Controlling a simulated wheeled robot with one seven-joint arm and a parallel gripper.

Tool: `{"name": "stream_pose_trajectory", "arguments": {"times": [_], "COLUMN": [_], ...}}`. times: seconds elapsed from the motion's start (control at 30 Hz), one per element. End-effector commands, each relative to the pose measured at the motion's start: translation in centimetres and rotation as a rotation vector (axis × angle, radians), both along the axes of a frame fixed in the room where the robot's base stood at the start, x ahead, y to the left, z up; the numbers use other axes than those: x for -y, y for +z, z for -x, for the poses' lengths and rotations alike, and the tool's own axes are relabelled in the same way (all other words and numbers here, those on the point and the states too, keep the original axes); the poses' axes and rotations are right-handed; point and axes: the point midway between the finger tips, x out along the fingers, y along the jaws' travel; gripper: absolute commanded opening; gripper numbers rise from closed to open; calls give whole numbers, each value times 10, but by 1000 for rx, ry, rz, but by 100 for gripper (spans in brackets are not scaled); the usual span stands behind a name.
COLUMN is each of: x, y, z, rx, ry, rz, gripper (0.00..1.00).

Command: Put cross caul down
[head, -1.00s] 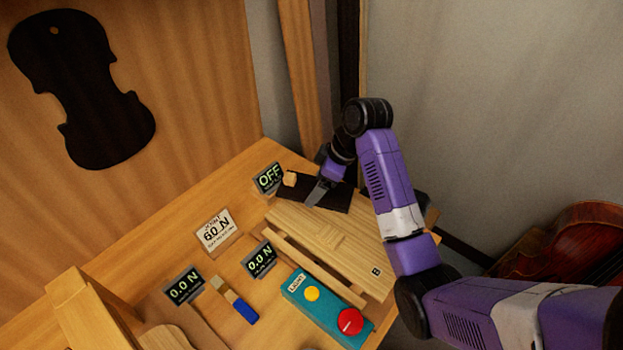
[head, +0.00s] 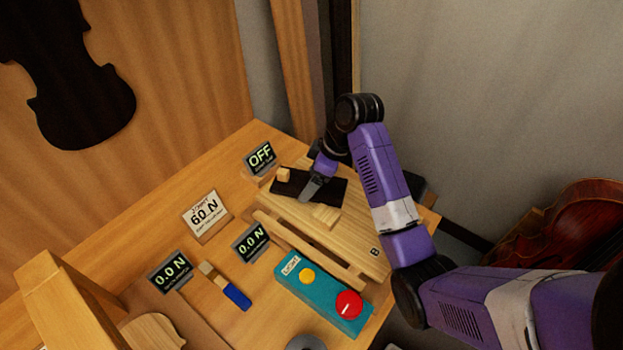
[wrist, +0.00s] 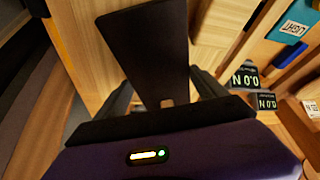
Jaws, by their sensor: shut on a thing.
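The cross caul appears to be the dark flat bar (head: 335,190) at the far end of the bench in the head view. My gripper (head: 306,195) is shut on it, and its grey finger overlaps the bar. In the wrist view the dark caul (wrist: 150,45) reaches out from between my fingers (wrist: 167,92), with a small tan patch at its near end. A small wooden block (head: 283,174) shows at the caul's left end. I cannot tell whether the caul touches what is beneath it.
A pale wooden plate (head: 345,243) lies in front, with a small block (head: 325,214) on it. A violin (head: 570,225) is at the right.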

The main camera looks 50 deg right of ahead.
Motion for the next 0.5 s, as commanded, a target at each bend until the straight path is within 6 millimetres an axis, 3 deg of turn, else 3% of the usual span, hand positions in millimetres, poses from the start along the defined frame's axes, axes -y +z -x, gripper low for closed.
{"name": "stream_pose_trajectory", "arguments": {"times": [0.5], "x": [0], "y": [-5], "z": [0], "rx": [0], "ry": [0], "rz": [0], "gripper": [27]}}
